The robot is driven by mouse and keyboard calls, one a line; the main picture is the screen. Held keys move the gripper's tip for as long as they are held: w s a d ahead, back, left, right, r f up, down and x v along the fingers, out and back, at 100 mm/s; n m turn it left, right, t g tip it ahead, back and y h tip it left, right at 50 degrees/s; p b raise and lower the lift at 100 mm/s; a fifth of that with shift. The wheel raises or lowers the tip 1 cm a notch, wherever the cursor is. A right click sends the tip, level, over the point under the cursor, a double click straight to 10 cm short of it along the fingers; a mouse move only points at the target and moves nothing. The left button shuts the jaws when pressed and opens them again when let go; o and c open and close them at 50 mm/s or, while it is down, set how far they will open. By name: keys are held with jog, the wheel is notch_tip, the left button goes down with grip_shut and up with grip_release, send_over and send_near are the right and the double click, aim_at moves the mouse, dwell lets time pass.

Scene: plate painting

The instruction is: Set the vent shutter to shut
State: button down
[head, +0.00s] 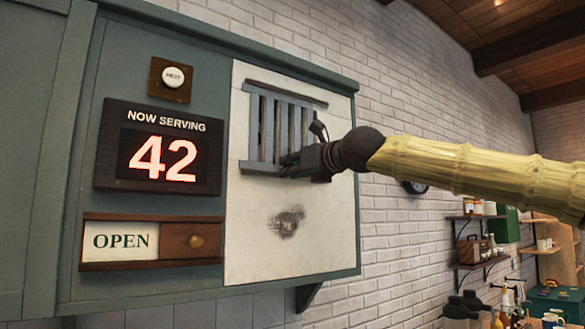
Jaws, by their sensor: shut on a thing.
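The vent shutter (269,130) is a blue-grey grille of upright slats set in a pale panel (255,225) at the right of the green wall unit. Dark gaps show between some of the slats. My gripper (291,163) reaches in from the right and is at the lower right part of the vent. It is shut on part of the shutter there. The fingers hide the exact spot they hold and the lower right corner of the vent.
Left of the vent are a NEXT button (174,77), a NOW SERVING display (160,157) reading 42, and an OPEN sign (121,241) with a sliding wooden cover and brass knob (196,241). A dark smudge (286,222) marks the panel below. Shelves (478,262) stand far right.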

jog(key=shift+w+d+p, duration=0.65)
jog(key=shift+d+p, duration=0.15)
jog(key=shift+d, duration=0.2)
jog(key=c, duration=1.5)
grip_release()
jog(key=shift+c, duration=0.2)
jog(key=shift+o, duration=1.4)
jog(key=shift+w+d, duration=0.15)
jog(key=shift+d, duration=0.05)
jog(key=shift+a, duration=0.1)
